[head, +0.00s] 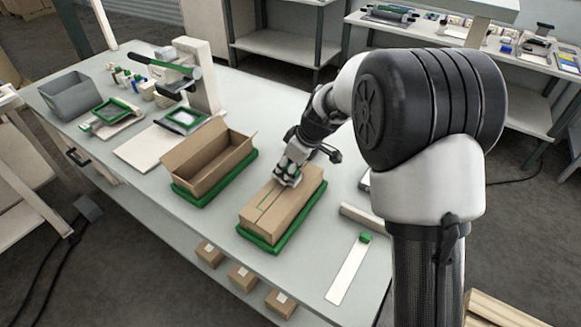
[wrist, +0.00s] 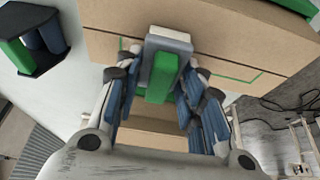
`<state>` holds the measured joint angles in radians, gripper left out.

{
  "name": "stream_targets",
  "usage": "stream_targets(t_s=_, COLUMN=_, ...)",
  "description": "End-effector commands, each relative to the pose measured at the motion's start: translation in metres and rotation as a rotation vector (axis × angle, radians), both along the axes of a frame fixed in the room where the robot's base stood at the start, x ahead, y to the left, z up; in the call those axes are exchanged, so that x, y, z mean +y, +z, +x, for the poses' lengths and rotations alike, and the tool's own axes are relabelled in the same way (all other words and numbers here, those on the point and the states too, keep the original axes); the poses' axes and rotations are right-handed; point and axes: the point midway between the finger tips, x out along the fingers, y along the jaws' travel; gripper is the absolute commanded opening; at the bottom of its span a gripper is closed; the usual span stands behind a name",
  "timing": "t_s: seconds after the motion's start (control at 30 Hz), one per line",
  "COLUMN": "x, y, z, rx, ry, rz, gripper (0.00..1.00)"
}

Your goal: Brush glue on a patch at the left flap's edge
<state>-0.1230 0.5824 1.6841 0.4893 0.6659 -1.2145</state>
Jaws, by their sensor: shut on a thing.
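A cardboard box (head: 290,208) with its top flaps shut sits in a green tray (head: 262,243) on the bench. A thin green outline (wrist: 240,74) marks a patch on the box top; its middle is hidden behind the tool. My gripper (head: 287,178) is over the far part of the box top. In the wrist view my gripper (wrist: 158,95) is shut on a brush-like tool (wrist: 163,72) with a green body and a grey-white end. The tool's end lies over the outlined patch; I cannot tell whether it touches. No glue is discernible.
An open box (head: 207,165) in a second green tray stands to the left. A white strip with a green end (head: 350,270) and a beige bar (head: 362,218) lie to the right. A dark holder (wrist: 35,45) shows in the wrist view.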

Motion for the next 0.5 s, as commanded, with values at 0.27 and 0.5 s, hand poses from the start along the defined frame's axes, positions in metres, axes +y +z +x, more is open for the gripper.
stream_targets(t_s=0.27, x=0.008, y=-0.002, z=-0.011, rx=0.001, ry=0.003, rz=0.0, gripper=0.17)
stream_targets(t_s=0.5, x=0.011, y=-0.002, z=-0.017, rx=0.003, ry=0.002, rz=0.0, gripper=0.17)
